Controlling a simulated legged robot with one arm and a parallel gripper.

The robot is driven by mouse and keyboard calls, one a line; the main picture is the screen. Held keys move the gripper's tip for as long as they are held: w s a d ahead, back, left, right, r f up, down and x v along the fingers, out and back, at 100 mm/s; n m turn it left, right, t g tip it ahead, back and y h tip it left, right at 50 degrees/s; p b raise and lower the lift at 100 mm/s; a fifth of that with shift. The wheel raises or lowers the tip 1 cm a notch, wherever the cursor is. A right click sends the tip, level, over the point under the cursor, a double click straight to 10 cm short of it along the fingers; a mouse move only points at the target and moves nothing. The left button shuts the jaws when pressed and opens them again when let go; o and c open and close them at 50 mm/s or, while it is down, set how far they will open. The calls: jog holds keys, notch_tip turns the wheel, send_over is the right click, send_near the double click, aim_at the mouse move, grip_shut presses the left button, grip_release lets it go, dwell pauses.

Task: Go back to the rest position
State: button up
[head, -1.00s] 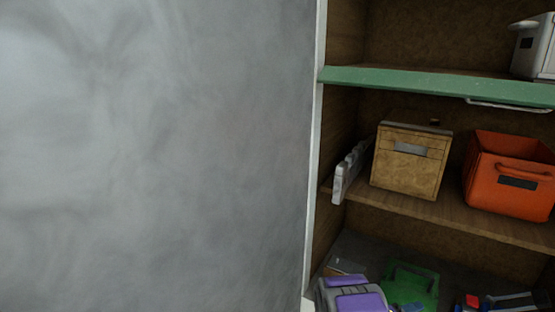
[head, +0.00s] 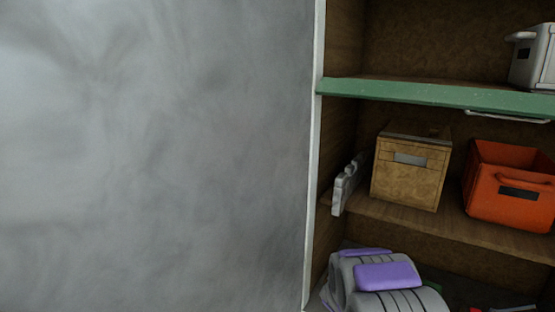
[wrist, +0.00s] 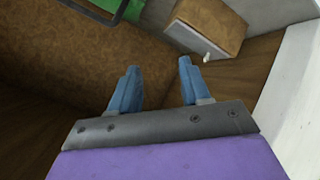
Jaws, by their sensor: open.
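My gripper (wrist: 158,88) shows in the wrist view, with two blue fingers set apart and nothing between them. Its grey and purple body fills the bottom of that view. In the head view my grey and purple arm (head: 385,277) stands at the lower right, in front of the bottom of the shelving. The fingers do not show in the head view. A brown wooden surface lies beyond the fingers in the wrist view.
A grey wall (head: 150,150) fills the left. The shelving holds a wooden box (head: 408,180), an orange bin (head: 508,185) and a grey-white object (head: 347,183) on the middle shelf. A white bin (head: 533,55) stands above the green-edged shelf (head: 430,94). The wrist view shows a box (wrist: 212,25) and something green (wrist: 133,8).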

jog(key=s+a+r+g+y, duration=0.2)
jog(key=s+a+r+y, duration=0.25)
jog(key=s+a, duration=0.35)
jog(key=s+a+r+g+y, duration=0.25)
jog(key=s+a+r, duration=0.25)
jog(key=s+a, duration=0.3)
jog(key=s+d+r+g, duration=0.1)
jog(key=s+g, duration=0.1)
jog(key=s, duration=0.9)
jog(key=s+d+r+m+g, duration=0.1)
jog(key=s+d+g, duration=0.1)
jog(key=s, duration=0.8)
jog(key=s+d+r+g+h, duration=0.1)
jog(key=s+g, duration=0.1)
jog(key=s, duration=0.9)
jog(key=shift+s+d+r+m, duration=0.15)
jog(key=shift+s+r+m, duration=0.05)
jog(key=shift+s+m, duration=0.2)
jog(key=shift+w+g, duration=0.1)
jog(key=shift+g, duration=0.15)
jog(key=shift+c, duration=0.3)
